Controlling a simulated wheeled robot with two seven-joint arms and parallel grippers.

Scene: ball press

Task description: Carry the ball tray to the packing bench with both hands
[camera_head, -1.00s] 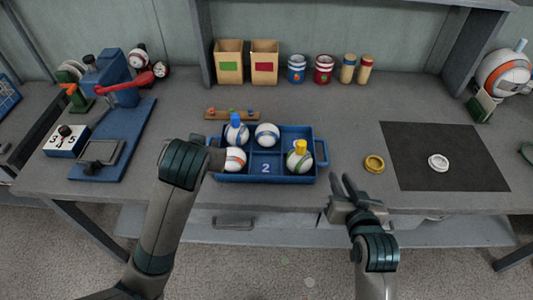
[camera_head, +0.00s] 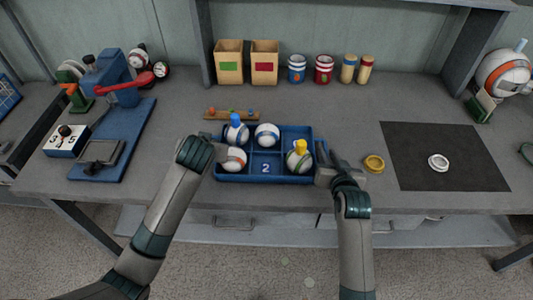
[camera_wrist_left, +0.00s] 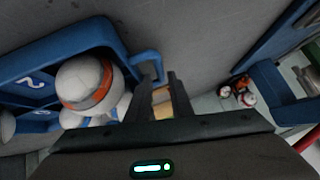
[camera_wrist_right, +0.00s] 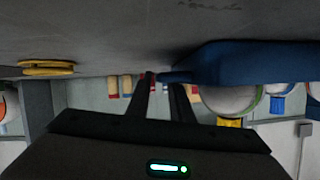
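The blue ball tray (camera_head: 265,180) stands on the bench with several white balls in its compartments: one blue-striped with a blue plug (camera_head: 236,133), one blue-striped (camera_head: 267,135), one orange-striped (camera_head: 234,160) and one green-striped with a yellow plug (camera_head: 299,160). The front middle compartment shows a "2". My left gripper (camera_wrist_left: 163,92) is at the tray's left handle (camera_wrist_left: 152,66), its fingers apart; in the head view my wrist hides much of it. My right gripper (camera_head: 329,155) is at the tray's right end. In the right wrist view its fingers (camera_wrist_right: 161,88) are apart, with the right handle at their tips.
A blue press (camera_head: 115,90) with a red lever stands at left. Cardboard boxes (camera_head: 229,65), cans (camera_head: 323,70) and a small wooden rack (camera_head: 232,114) are behind the tray. A yellow ring (camera_head: 373,164) and a dark mat (camera_head: 445,155) lie to the right.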

